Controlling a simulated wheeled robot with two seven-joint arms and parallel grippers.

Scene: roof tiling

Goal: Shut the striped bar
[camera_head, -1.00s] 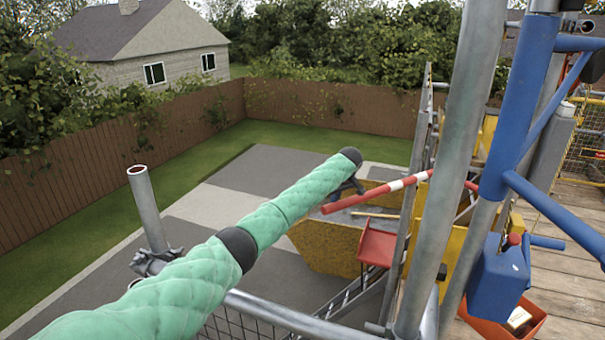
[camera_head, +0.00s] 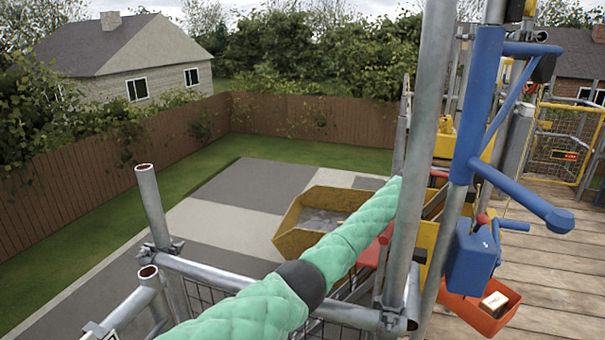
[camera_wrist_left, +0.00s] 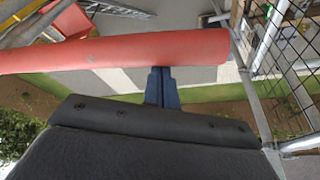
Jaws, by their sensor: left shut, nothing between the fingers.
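The striped bar (camera_wrist_left: 120,55) crosses the left wrist view as a red tube, with its free end at the right; only a red stretch shows there. In the head view it is mostly hidden behind my left arm and a scaffold pole. My left gripper (camera_wrist_left: 161,70) is shut and empty, its dark fingers meeting at the bar's lower edge in the wrist picture. I cannot tell whether they touch the bar. In the head view the green padded left arm reaches to the pole, and its gripper is hidden. My right gripper is not in view.
An upright scaffold pole (camera_head: 421,130) stands beside my left arm's far end. A blue hoist frame (camera_head: 475,110) with a blue box (camera_head: 472,258) stands right of it. A horizontal rail (camera_head: 225,280) runs below the arm. A yellow skip (camera_head: 300,235) stands on the ground beyond.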

